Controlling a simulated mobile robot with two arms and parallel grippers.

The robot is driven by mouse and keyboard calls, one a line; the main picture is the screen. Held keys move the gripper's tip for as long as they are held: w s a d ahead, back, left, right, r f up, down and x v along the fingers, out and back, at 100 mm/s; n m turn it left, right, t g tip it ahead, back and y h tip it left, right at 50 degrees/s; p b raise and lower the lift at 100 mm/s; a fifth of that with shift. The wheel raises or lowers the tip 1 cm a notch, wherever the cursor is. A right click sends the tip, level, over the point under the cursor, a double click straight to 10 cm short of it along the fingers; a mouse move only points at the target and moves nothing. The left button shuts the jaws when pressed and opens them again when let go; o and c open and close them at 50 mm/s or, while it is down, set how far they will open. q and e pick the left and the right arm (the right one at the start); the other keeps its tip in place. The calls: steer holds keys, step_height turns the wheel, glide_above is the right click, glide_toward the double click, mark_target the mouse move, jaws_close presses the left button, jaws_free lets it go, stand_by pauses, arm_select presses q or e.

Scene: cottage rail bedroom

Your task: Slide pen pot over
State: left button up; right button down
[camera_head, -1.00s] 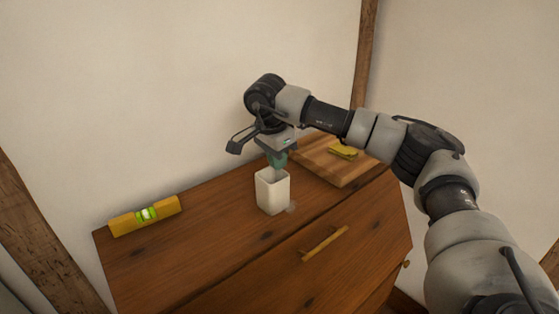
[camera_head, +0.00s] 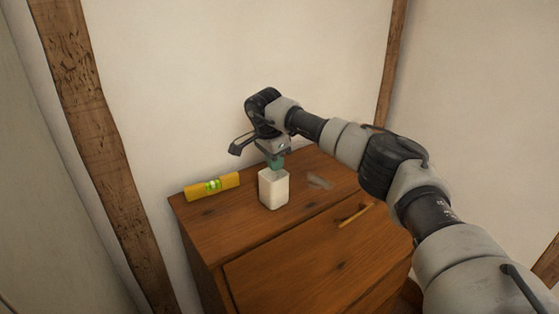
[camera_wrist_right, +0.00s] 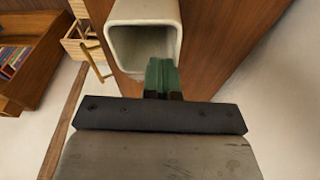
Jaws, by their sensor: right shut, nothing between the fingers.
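The pen pot (camera_head: 273,190) is a white, square, empty-looking pot standing upright on the wooden chest of drawers (camera_head: 230,225). In the right wrist view its open mouth (camera_wrist_right: 115,45) faces the camera. My right gripper (camera_head: 276,163) points down at the pot's rim on the far side, towards the wall. Its green fingers (camera_wrist_right: 162,75) are closed together with nothing between them. They overlap the pot's edge; I cannot tell whether they touch it. My left gripper is not in view.
A yellow spirit level (camera_head: 212,186) lies to the left of the pot, with a strip of bare wood between. A faint grey patch (camera_head: 319,181) is on the top to the pot's right. The wall is close behind. My right arm hides the right rear of the top.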

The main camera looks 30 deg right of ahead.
mark_target(261, 175)
steer(key=a, duration=0.1)
steer(key=a+p, duration=0.1)
steer(key=a, duration=0.2)
steer(key=shift+s+a+r, duration=0.3)
steer(key=shift+a+r, duration=0.05)
arm_select(q)
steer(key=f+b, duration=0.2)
steer(key=b, duration=0.1)
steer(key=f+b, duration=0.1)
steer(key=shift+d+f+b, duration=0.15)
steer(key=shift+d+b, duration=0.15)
arm_select(e)
steer(key=a, duration=1)
steer(key=shift+a, duration=0.4)
